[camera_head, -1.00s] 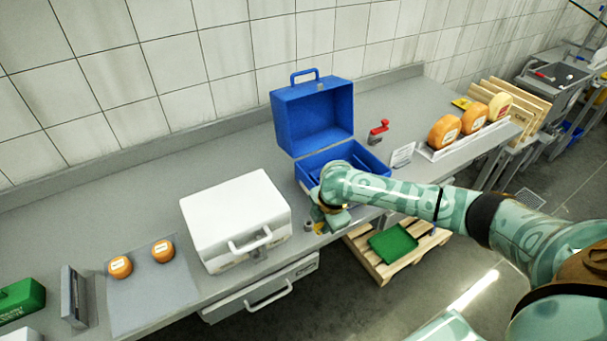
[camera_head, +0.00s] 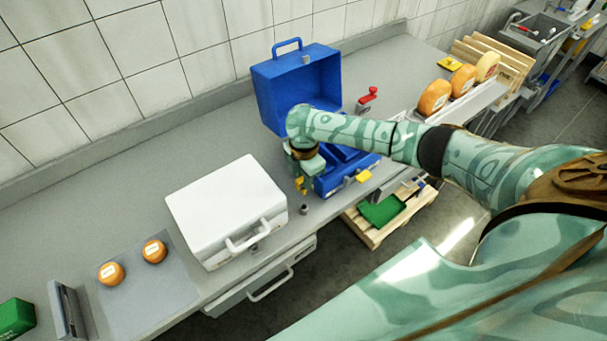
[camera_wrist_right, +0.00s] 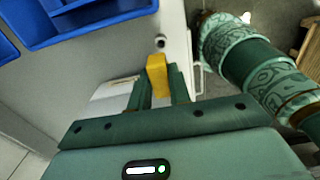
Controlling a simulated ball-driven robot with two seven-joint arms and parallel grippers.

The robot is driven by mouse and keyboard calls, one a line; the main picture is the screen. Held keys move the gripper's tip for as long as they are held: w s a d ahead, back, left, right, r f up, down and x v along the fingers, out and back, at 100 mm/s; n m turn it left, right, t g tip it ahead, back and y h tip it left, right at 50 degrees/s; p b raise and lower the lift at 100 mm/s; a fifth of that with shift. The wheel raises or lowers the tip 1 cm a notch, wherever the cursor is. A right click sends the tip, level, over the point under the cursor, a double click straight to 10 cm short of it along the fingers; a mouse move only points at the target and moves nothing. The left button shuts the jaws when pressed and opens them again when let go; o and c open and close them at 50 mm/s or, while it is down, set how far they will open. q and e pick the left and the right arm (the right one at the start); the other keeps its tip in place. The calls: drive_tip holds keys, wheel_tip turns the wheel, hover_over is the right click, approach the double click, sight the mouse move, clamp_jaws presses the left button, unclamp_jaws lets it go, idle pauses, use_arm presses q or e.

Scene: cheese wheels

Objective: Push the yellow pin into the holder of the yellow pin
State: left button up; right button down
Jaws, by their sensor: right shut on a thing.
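My right gripper (camera_head: 301,186) is shut on the yellow pin (camera_wrist_right: 157,76), which stands out between the two green fingers in the right wrist view. In the head view the gripper hangs above the counter, between the white case and the open blue box. A small grey cylinder, which looks like the pin's holder (camera_head: 304,209), stands on the counter near the front edge, just in front of the gripper. It also shows in the wrist view (camera_wrist_right: 160,43), beyond the pin's tip and apart from it. The left gripper is out of view.
The white case (camera_head: 226,205) stands left of the gripper. The open blue box (camera_head: 298,88) is close behind and to the right, with a yellow piece (camera_head: 363,175) at its front. A red-handled item (camera_head: 367,98) and cheese wheels (camera_head: 434,97) stand farther right.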

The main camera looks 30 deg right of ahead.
sight(304, 194)
wheel_tip(304, 194, down, 4)
drive_tip(key=shift+s+r+b, duration=0.15)
drive_tip(key=shift+r+b, duration=0.1)
drive_tip(key=shift+b, duration=0.8)
drive_tip(key=shift+f+b, duration=0.5)
drive_tip(key=shift+f, duration=0.55)
drive_tip(key=shift+p, duration=0.85)
drive_tip(key=shift+f+b, duration=1.4)
drive_tip(key=shift+f, duration=0.7)
drive_tip(key=c, duration=1.2)
unclamp_jaws()
drive_tip(key=shift+r, duration=0.1)
